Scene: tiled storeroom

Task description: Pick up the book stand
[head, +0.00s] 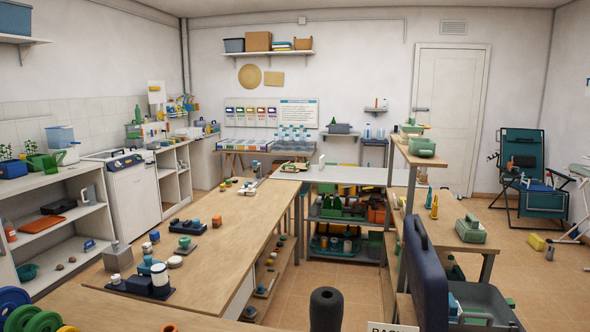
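I cannot pick out the book stand with certainty in the head view. A grey upright piece (88,195) stands on the left shelf unit, and a grey block-like piece with a narrow top (118,257) stands on the near left of the wooden workbench (215,240). Both are too small to name surely. Neither of my grippers shows in this view.
A dark rounded post (325,310) rises at the bottom centre. A dark blue case (425,275) stands upright at the lower right, by a wooden shelf unit (460,232). Tiled floor (335,277) is open between the benches. A folding chair (535,175) stands far right.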

